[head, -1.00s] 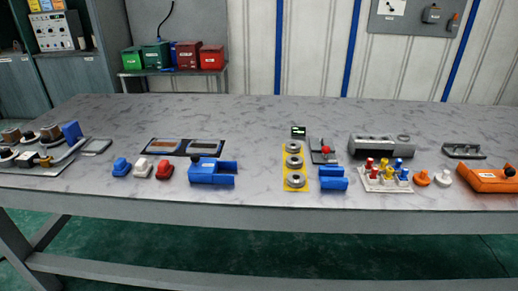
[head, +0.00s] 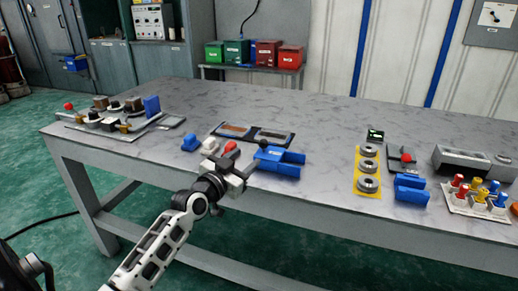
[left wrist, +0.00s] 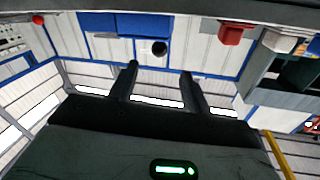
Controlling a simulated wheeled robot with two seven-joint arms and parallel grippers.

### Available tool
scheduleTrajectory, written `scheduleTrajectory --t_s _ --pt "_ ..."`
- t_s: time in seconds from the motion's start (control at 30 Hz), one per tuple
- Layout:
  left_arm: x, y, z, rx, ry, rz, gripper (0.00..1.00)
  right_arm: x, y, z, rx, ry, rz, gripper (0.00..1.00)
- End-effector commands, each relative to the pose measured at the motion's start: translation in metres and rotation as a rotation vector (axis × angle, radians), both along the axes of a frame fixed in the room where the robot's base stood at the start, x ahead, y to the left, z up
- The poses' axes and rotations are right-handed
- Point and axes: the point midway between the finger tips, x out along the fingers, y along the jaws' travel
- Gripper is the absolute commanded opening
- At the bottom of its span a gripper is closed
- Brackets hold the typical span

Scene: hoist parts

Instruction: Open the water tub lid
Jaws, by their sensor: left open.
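A blue tub-like block (head: 284,162) with a dark round knob (head: 263,145) at its left end lies near the table's front edge. It is the likeliest water tub; I cannot read a label. Whether its lid is open is too small to tell. My left gripper (head: 243,166) is open and empty, just left of the blue tub at the table edge. In the left wrist view, the open fingers (left wrist: 158,80) point toward the tub (left wrist: 135,24). The knob (left wrist: 160,47) shows beyond the fingertips, between their lines, apart from them. My right gripper is not in view.
A red block (head: 230,147), a white block (head: 210,143) and a small blue block (head: 190,143) stand left of the tub, close to my gripper. Dark-framed trays (head: 270,138) lie behind. A yellow ring plate (head: 368,186) is to the right, with bare table between.

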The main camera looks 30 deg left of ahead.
Motion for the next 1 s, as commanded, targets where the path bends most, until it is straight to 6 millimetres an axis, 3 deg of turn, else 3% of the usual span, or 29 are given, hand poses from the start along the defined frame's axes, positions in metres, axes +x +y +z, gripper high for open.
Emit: scheduleTrajectory --t_s 0.2,0.4,0.8,0.83,1.0 --pt "0.047 0.001 -0.001 -0.003 -0.001 0.0 0.48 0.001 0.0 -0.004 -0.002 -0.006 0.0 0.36" --pt "0.072 0.002 -0.001 -0.002 -0.001 0.0 0.48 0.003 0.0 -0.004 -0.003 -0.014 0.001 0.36" --pt "0.08 0.002 -0.001 0.0 0.001 -0.001 0.48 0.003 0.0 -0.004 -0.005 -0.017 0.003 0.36" --pt "0.08 0.002 -0.001 -0.001 0.001 -0.001 0.45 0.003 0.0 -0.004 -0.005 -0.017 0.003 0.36" --pt "0.08 0.002 -0.001 -0.001 0.001 -0.001 0.0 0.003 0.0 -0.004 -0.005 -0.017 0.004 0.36"
